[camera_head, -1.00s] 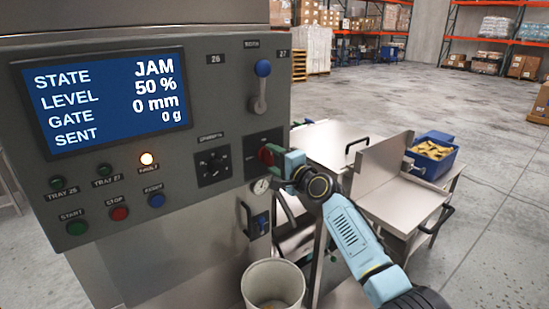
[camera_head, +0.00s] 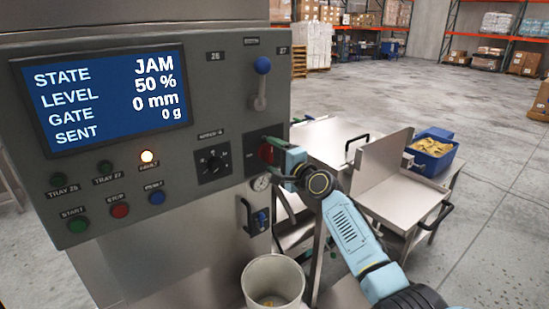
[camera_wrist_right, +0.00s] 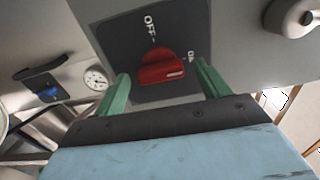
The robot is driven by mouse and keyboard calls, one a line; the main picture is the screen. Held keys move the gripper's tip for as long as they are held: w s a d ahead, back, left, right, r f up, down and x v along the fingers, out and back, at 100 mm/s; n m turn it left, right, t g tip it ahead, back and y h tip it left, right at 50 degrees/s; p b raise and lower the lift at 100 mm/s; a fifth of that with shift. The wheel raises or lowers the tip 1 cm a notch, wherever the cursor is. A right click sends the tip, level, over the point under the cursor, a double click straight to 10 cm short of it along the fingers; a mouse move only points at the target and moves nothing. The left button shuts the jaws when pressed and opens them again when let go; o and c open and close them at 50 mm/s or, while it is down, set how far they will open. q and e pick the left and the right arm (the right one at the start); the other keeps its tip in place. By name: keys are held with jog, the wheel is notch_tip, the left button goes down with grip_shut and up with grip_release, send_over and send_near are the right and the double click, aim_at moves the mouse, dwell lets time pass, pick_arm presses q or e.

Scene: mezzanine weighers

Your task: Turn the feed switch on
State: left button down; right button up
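The feed switch is a red rotary knob (camera_wrist_right: 160,68) on a dark plate with OFF and ON labels. In the wrist view its white mark is at its right end, on the side of the ON label. In the head view the red knob (camera_head: 266,153) shows at the panel's lower right, partly covered by my gripper. My right gripper (camera_wrist_right: 162,86) is open, with one green finger on each side of the knob. Gaps show between fingers and knob, so I cannot see contact. In the head view the right gripper (camera_head: 277,155) is at the panel. My left gripper is out of view.
A black dial (camera_head: 212,163) and a blue-knobbed lever (camera_head: 262,68) are nearby. A white bucket (camera_head: 273,280) stands below; steel tables (camera_head: 330,140) are to the right.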

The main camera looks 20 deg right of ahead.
jog(key=shift+s, duration=0.1)
jog(key=v, duration=1.3)
jog(key=shift+s, duration=0.1)
jog(key=s+f+n+g+h+b, duration=0.25)
jog(key=s+f, duration=0.25)
jog(key=f, duration=1.2)
jog(key=s+d+f+n+g+h+b, duration=0.1)
jog(key=s+f+n+g+b, duration=0.3)
jog(key=f, duration=1.2)
jog(key=s+f+g+h+b, duration=0.15)
jog(key=s+f, duration=0.45)
jog(key=f, duration=1.1)
jog(key=s+f+n+g+b, duration=0.2)
jog(key=s+f+n+g, duration=0.25)
jog(key=s+f, duration=1.35)
jog(key=s+f+n+g+b, duration=0.1)
jog(key=s+f+n, duration=0.2)
jog(key=s, duration=0.8)
jog(key=s+a+f+n+g+h+b, duration=0.1)
jog(key=s+f, duration=0.3)
jog(key=s, duration=0.8)
jog(key=shift+a+f+n+g+b, duration=0.35)
jog(key=shift+n+g+b, duration=0.25)
jog(key=shift+n+g, duration=0.25)
